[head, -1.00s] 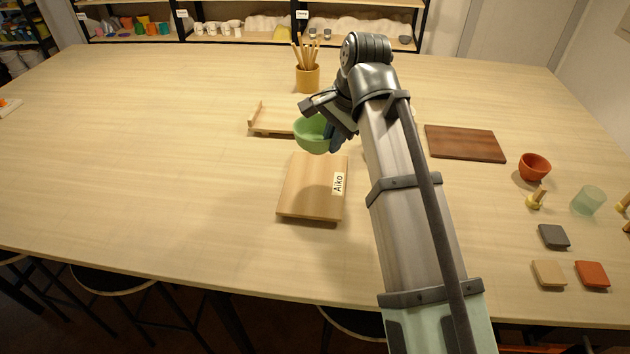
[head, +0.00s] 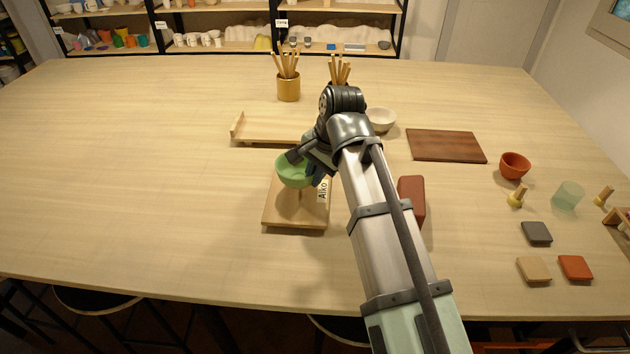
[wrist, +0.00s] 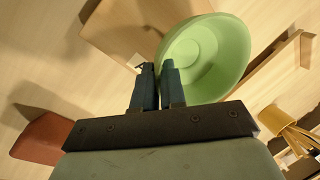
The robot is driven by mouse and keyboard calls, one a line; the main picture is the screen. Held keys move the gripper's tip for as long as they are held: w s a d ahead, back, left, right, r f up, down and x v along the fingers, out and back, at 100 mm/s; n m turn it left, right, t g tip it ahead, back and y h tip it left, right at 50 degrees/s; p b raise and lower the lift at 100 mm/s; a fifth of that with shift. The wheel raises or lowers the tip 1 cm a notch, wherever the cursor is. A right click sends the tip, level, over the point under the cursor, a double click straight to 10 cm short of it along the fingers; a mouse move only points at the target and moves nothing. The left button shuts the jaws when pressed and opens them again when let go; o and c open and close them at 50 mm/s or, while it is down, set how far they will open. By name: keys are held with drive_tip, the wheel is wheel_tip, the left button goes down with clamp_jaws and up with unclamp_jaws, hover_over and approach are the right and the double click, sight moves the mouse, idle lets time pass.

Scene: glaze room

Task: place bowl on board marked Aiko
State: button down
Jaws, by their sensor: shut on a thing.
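A green bowl (head: 292,172) is held upright by my gripper (head: 310,170). In the wrist view the two blue fingers of my gripper (wrist: 158,75) are shut on the near wall of the bowl (wrist: 205,60). A light wooden board with the label Aiko (head: 285,212) lies on the table. In the head view the bowl is over the far part of this board and hides some of it. A shadow falls on the board below the bowl, which looks raised above it. The board also shows in the wrist view (wrist: 115,28), partly behind the bowl.
A wooden tray (head: 262,129) lies behind the bowl. A brush pot (head: 288,88) stands farther back. The left table is clear.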

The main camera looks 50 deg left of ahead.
drive_tip(key=shift+f, duration=1.15)
drive_tip(key=shift+f, duration=0.15)
drive_tip(key=c, duration=1.2)
unclamp_jaws()
drive_tip(key=v, duration=1.2)
drive_tip(key=shift+o, duration=0.4)
